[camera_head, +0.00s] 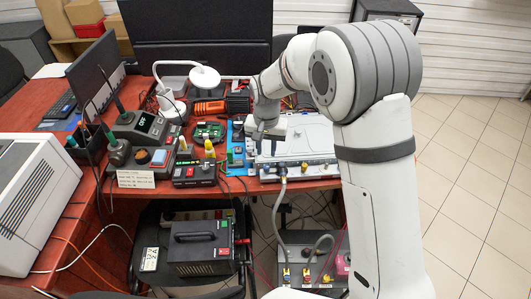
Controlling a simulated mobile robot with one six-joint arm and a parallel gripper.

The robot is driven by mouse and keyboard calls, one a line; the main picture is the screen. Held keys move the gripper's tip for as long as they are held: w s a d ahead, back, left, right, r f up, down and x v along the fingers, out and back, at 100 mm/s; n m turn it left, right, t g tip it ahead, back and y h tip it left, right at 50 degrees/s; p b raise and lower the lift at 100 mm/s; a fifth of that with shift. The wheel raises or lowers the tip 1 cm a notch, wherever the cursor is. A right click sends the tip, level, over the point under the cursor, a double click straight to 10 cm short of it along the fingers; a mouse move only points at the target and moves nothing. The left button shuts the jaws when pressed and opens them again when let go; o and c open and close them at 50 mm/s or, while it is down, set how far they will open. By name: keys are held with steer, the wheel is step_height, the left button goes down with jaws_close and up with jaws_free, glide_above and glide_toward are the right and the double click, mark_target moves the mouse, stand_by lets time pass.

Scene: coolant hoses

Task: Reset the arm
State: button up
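My white arm fills the right half of the head view and bends over the bench. My gripper (263,138) points down in front of the white device on the bench, small and partly merged with the clutter there. I cannot tell whether it is open or shut or holds anything. A grey hose (276,225) hangs from the front of the white device (304,140) down to a fitting on a low unit (310,262). A second, short grey hose (320,244) curves over this low unit. My arm hides what lies behind it on the right.
The red bench (68,232) is crowded with a soldering station (145,130), a green circuit board (209,131), a black box (194,172) with coloured plugs and a white lamp (204,78). A black power unit (201,247) stands below. The tiled floor at right is clear.

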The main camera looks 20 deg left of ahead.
stand_by(0.4)
steer(key=s+d+r+t, duration=0.1)
steer(key=s+d+r, duration=0.2)
steer(key=d+r, duration=0.45)
steer(key=s+d+r, duration=0.4)
steer(key=d+r, duration=0.1)
steer(key=d, duration=0.6)
steer(key=s+d+r+m+t, duration=0.1)
steer(key=s+d+r, duration=0.1)
steer(key=s+d, duration=1)
steer(key=shift+s+r+t, duration=0.2)
steer(key=shift+s+t, duration=0.1)
steer(key=shift+s, duration=0.85)
